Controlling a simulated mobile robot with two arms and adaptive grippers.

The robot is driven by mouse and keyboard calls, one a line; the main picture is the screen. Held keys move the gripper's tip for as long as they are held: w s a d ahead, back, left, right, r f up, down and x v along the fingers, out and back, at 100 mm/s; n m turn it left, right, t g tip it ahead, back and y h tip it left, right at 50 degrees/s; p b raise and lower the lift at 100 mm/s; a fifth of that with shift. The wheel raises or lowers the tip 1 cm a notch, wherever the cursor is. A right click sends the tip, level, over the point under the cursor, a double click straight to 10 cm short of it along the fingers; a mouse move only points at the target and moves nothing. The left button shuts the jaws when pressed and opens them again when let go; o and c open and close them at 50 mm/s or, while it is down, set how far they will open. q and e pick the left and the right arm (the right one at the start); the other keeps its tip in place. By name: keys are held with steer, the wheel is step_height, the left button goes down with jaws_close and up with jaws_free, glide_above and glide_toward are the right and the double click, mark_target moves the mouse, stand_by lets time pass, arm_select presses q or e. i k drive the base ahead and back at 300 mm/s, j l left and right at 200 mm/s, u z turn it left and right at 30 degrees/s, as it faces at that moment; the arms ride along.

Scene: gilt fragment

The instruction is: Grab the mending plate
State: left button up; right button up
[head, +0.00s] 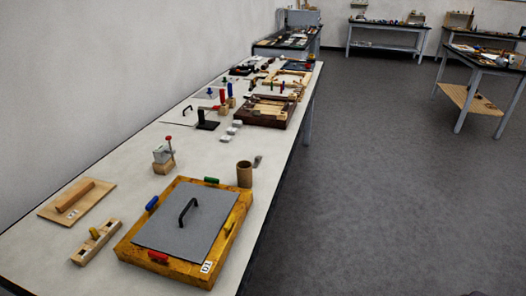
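I cannot clearly pick out a mending plate at this distance. A small grey piece (257,161) lies on the long white table (215,158), just behind a brown cup (244,174); it is too small to tell what it is. Neither of my grippers is in view.
A wooden board with a bar (77,200) and a wooden strip with a yellow peg (97,243) lie at the table's near left. A small vise-like stand (163,158), white blocks (232,131) and wooden trays (265,112) stand farther back. The floor (390,190) at right is clear.

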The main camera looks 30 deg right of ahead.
mark_target(258, 159)
steer(key=z, duration=0.95)
